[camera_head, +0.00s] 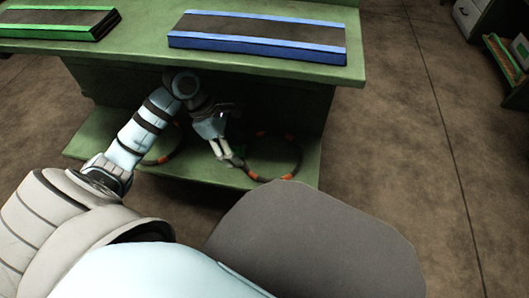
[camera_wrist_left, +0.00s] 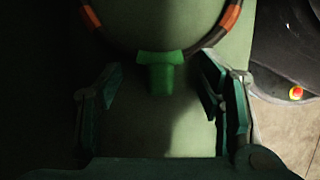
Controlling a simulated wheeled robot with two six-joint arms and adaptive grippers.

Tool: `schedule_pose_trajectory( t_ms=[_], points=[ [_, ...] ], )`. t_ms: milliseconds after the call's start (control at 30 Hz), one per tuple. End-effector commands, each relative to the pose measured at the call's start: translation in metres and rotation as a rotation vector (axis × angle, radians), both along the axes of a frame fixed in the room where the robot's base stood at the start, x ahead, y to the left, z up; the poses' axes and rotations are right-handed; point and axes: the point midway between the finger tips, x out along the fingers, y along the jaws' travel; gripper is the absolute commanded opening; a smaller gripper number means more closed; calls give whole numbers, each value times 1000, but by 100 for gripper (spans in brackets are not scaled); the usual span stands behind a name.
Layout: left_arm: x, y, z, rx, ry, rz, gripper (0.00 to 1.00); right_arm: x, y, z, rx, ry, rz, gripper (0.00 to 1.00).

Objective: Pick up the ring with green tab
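In the left wrist view, a black ring with orange bands (camera_wrist_left: 231,16) lies on the green shelf with its green tab (camera_wrist_left: 158,74) pointing towards my gripper. The tab sits between my left gripper's (camera_wrist_left: 160,68) two fingers, with a gap on each side. The fingers are spread and hold nothing. In the head view, my left gripper (camera_head: 229,153) is at the left edge of the right-hand ring (camera_head: 287,177) on the lower shelf. The tab cannot be made out there. My right gripper is not in view.
A second banded ring (camera_head: 162,159) lies on the lower shelf (camera_head: 218,178), partly behind my left arm. The bench top (camera_head: 140,52) overhangs this shelf. It carries a blue-edged tray (camera_head: 258,35) and a green-edged tray (camera_head: 50,24).

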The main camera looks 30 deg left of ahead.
Motion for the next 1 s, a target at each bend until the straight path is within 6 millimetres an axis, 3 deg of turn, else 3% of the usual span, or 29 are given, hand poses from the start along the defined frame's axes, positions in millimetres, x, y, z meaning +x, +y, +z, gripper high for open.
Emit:
schedule_pose_trajectory(
  t_ms=[33,300,1000],
  points=[
    [0,0,0,0,0,0,47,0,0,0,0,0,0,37],
    [0,0,-1,0,2,1,5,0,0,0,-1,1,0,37],
    [-2,0,-2,0,10,1,0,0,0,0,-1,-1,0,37]
  ],
)
